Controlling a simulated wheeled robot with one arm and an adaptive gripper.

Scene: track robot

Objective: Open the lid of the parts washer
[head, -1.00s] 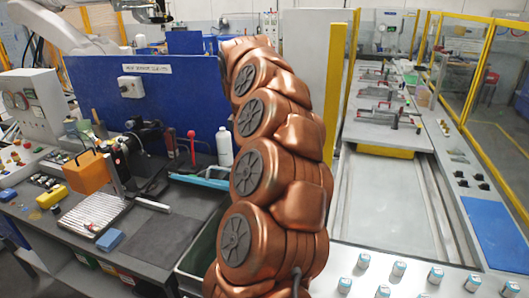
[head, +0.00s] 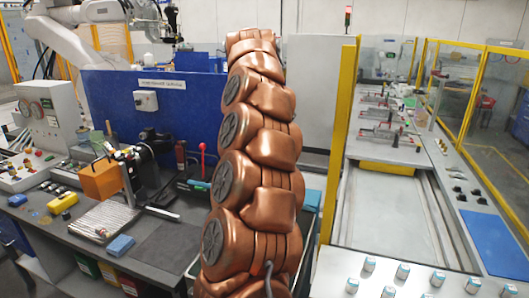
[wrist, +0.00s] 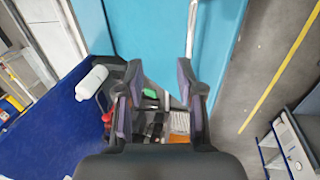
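A large flat turquoise panel (wrist: 160,28), which looks like the parts washer's lid, fills the top middle of the wrist view. A pale metal bar (wrist: 192,30) runs along its right part. My gripper (wrist: 160,75) is open and empty, its two dark fingers spread in front of the panel's lower edge. I cannot tell whether the fingers touch it. In the head view my copper arm hides the gripper and most of the washer. Only a strip of turquoise (head: 312,200) shows to the arm's right.
A white bottle (wrist: 92,82) stands left of my gripper, by the blue partition (wrist: 45,130). In the head view a workbench (head: 165,240) with an orange block (head: 100,181) is at left. A yellow post (head: 342,140) and a track line (head: 385,220) are at right.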

